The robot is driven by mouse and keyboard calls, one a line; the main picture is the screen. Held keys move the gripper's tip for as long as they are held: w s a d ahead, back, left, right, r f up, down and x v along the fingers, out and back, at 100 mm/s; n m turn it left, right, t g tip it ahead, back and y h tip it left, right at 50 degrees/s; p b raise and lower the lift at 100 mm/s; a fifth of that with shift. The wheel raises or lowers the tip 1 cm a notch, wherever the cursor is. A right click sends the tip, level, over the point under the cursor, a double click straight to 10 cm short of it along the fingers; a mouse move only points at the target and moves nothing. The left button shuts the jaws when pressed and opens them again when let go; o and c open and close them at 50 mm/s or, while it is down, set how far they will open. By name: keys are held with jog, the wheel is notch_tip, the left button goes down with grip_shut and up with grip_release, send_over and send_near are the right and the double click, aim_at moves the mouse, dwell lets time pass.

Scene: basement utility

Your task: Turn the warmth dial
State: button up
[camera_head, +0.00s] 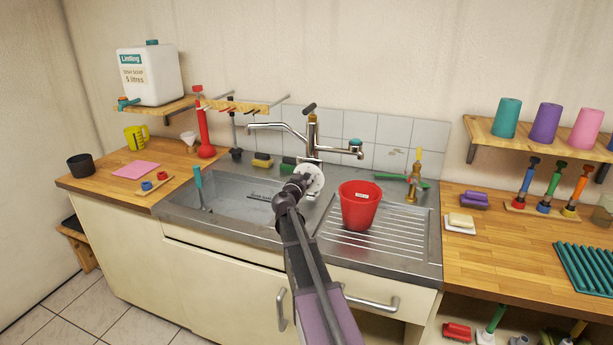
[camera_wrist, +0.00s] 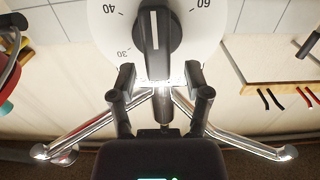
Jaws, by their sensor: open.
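The warmth dial is a white disc (camera_wrist: 105,25) with numbers around a black knob (camera_wrist: 156,42) that carries a white pointer line. In the wrist view it fills the top centre. In the head view the white disc (camera_head: 316,176) shows below the tap, partly hidden by my gripper (camera_head: 300,183). In the wrist view my gripper (camera_wrist: 161,90) is open, with one finger on each side below the knob. The knob lies just beyond the fingertips and is not clasped. Whether a finger touches the disc, I cannot tell.
The chrome tap (camera_head: 312,135) stands behind the dial. A red bucket (camera_head: 360,207) stands on the drainer (camera_head: 388,245), right of my gripper. The sink basin (camera_head: 235,200) is to the left. A rail with hooks (camera_head: 235,106) is on the wall.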

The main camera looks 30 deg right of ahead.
jog(key=shift+w+d, duration=0.35)
jog(key=shift+d, duration=0.1)
grip_shut()
